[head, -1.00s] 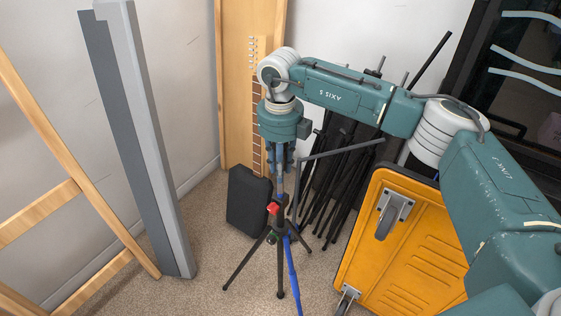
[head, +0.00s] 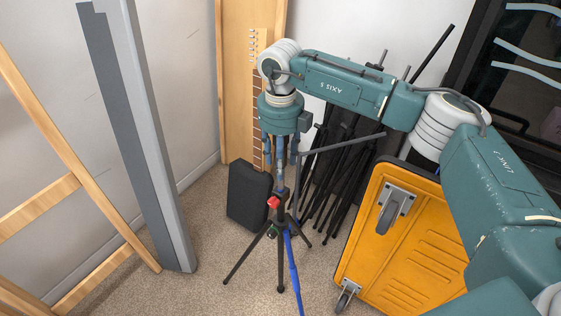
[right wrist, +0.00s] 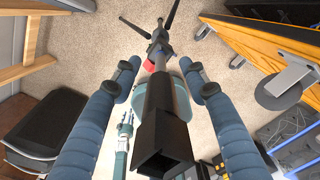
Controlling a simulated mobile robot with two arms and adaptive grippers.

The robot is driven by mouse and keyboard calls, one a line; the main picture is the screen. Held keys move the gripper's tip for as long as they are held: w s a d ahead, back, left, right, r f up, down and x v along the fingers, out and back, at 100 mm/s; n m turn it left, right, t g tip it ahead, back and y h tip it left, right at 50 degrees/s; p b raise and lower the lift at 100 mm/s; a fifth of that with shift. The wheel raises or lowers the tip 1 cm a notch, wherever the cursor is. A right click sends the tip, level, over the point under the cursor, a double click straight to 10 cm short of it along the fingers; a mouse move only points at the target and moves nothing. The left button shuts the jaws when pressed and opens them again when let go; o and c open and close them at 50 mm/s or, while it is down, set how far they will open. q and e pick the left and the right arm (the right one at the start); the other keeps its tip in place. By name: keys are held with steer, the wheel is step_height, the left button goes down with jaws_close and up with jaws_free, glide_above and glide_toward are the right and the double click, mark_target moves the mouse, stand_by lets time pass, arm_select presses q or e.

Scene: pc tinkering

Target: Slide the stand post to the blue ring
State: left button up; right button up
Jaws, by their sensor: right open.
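The black tripod stand (head: 280,250) is upright on the carpet, legs spread, with a red knob (head: 273,202) on its post. A long blue strip (head: 291,262) runs down beside or along one leg. My right gripper (head: 280,158) points down over the stand, open, with a finger on each side of the post (head: 281,178). In the right wrist view, the post (right wrist: 162,105) passes between the two blue fingers of the gripper (right wrist: 160,74), with gaps visible on both sides. I cannot clearly make out a blue ring.
A dark box (head: 250,195) stands left of the tripod. Black stands (head: 345,170) lean behind it, with a thin bar reaching close to the gripper. A yellow wheeled dolly (head: 412,245) is at right. A grey column (head: 150,140) and wooden frame (head: 110,225) are left.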

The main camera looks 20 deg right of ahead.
step_height(320, 180, up, 11)
steer(key=shift+r, duration=0.15)
steer(key=shift+r, duration=0.1)
stand_by(0.4)
